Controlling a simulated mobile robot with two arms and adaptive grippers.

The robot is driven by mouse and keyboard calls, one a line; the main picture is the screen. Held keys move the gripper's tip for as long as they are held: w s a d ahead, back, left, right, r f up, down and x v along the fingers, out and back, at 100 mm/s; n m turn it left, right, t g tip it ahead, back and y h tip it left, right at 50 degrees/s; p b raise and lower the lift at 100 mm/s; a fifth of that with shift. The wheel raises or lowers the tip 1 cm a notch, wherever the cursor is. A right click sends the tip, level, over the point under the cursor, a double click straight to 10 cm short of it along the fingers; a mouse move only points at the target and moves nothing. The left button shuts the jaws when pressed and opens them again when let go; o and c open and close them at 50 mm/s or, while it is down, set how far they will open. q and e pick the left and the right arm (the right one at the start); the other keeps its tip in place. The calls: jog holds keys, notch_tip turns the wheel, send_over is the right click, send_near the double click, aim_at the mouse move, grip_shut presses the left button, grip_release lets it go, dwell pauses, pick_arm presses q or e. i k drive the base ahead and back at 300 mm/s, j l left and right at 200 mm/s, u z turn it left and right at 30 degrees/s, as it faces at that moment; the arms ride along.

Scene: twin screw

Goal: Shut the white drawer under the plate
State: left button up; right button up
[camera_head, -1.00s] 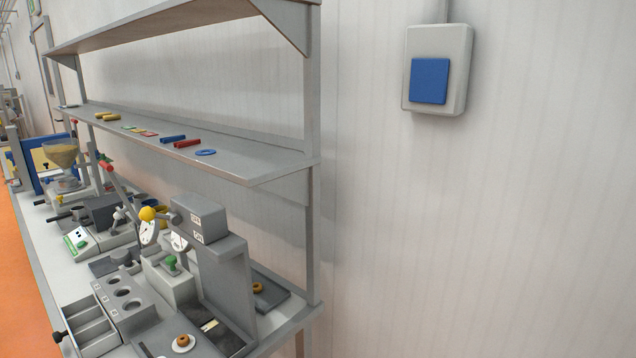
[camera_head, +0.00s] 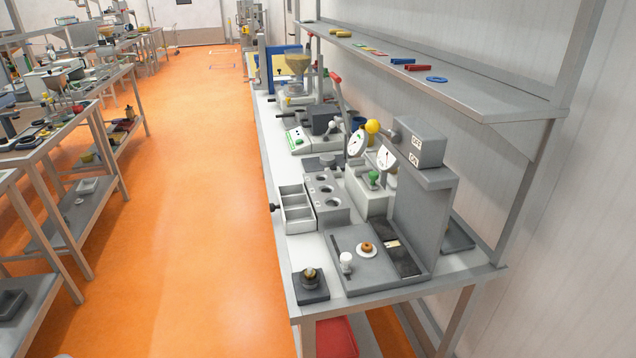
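An open drawer (camera_head: 296,226) with pale, divided compartments sticks out toward the aisle on the left side of the bench. Its dark knob (camera_head: 273,207) is at the aisle end. A grey block (camera_head: 333,214) with several round holes in its top plate stands right behind the drawer's inner end. Neither of my grippers is in view.
The bench (camera_head: 275,162) is crowded with devices, including a grey press-like column (camera_head: 425,215). A shelf (camera_head: 480,88) hangs over its right side. A dark tray (camera_head: 311,291) with a small pot sits at the front corner. The orange floor (camera_head: 200,200) of the aisle is clear.

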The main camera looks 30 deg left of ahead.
aim_at(297, 215)
jog(key=k+j+u, duration=0.1)
jog(key=u, duration=0.25)
jog(key=k+j+u, duration=0.1)
jog(key=u, duration=0.2)
jog(key=k+j+u, duration=0.1)
jog(key=j+u, duration=0.25)
